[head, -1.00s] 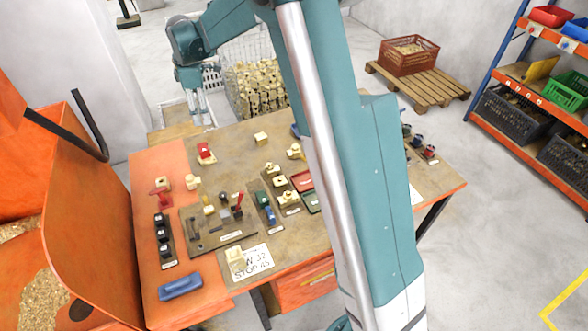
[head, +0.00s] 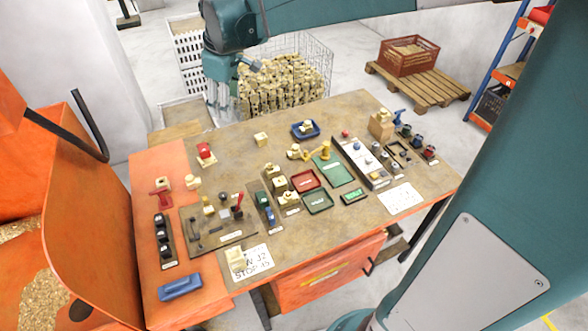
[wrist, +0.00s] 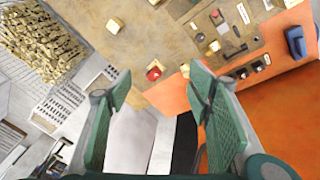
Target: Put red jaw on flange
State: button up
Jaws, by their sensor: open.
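A small red piece on a pale base (head: 206,154) stands on the table's back left. A second red piece (head: 160,196) lies on the orange strip at the left, by a small pale block. I cannot tell for sure which is the red jaw, or which part is the flange. My gripper (head: 220,97) hangs behind the table's back edge, apart from both red pieces. In the wrist view its green fingers (wrist: 160,72) are wide apart with nothing between them. The back-left red piece (wrist: 154,72) shows farther off, beyond the gap.
The brown table (head: 235,140) holds racks of small parts, red and green trays (head: 319,201), a blue dish (head: 305,130) and a blue handle (head: 180,286). A wire basket of brass parts (head: 285,80) stands behind. An orange machine is at left.

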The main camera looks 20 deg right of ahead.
jog(key=s+d+f+m+t, duration=0.1)
jog(key=s+d+m, duration=0.1)
jog(key=s, duration=0.8)
jog(key=s+d+f+m+t, duration=0.1)
jog(key=s+d+m, duration=0.2)
jog(key=s, duration=0.7)
jog(key=s+d+f+m+t, duration=0.1)
jog(key=s+m, duration=0.3)
jog(key=s, duration=0.6)
jog(key=shift+s+d+m+t, duration=0.3)
jog(key=shift+d+m+t, duration=0.15)
jog(key=shift+d, duration=0.25)
